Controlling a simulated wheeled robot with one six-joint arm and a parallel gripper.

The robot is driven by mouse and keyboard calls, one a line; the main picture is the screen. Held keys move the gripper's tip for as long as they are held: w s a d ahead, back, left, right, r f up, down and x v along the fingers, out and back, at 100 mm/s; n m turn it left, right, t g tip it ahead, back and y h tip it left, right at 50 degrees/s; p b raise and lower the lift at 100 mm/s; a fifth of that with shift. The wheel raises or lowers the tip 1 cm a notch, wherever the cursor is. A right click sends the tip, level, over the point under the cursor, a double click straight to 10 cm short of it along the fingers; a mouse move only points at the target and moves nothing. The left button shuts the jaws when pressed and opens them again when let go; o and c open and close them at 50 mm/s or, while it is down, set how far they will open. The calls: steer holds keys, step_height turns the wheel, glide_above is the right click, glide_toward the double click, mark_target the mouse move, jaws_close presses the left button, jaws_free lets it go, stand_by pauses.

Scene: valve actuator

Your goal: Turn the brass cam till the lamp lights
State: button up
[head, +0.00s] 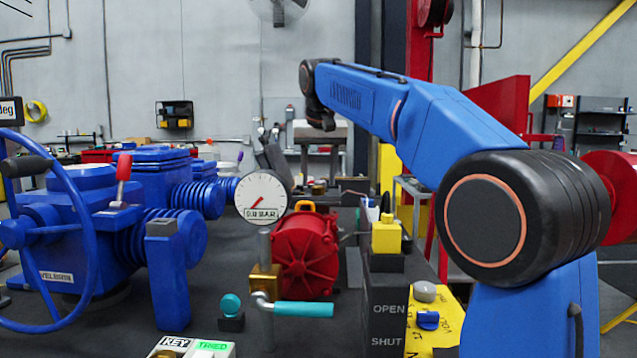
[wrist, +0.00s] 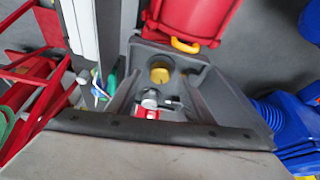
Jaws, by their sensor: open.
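My gripper (head: 320,119) is a small dark shape at the end of my arm, high in the upper middle of the head view. Its fingers are hard to make out, and it holds nothing that I can see. A round brass piece (wrist: 160,72), which looks like the cam, sits in a grey housing (wrist: 205,88) in the wrist view. A brass piece (head: 318,187) also shows behind the red motor in the head view, well below my gripper. A grey dome (head: 425,291) on the yellow plate may be the lamp; it shows no glow.
The red motor (head: 306,254) and a round gauge (head: 262,197) stand mid-bench. A teal-handled valve (head: 303,309) is in front. A black OPEN/SHUT post (head: 386,305) stands to the right. Blue machinery with a handwheel (head: 82,235) fills the left. A grey-beige block (wrist: 150,155) fills the wrist view's bottom.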

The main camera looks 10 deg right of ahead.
steer(key=shift+x, duration=1.1)
steer(key=c, duration=1)
steer(key=shift+c, duration=0.2)
steer(key=shift+n, duration=0.3)
steer(key=n+y, duration=0.1)
steer(key=n, duration=0.3)
steer(key=n+y, duration=0.1)
steer(key=n, duration=0.1)
steer(key=shift+d+g+y, duration=0.3)
steer(key=n+g+y, duration=0.1)
steer(key=n, duration=0.4)
steer(key=shift+d, duration=0.1)
steer(key=shift+n+y, duration=0.3)
steer(key=shift+y, duration=0.1)
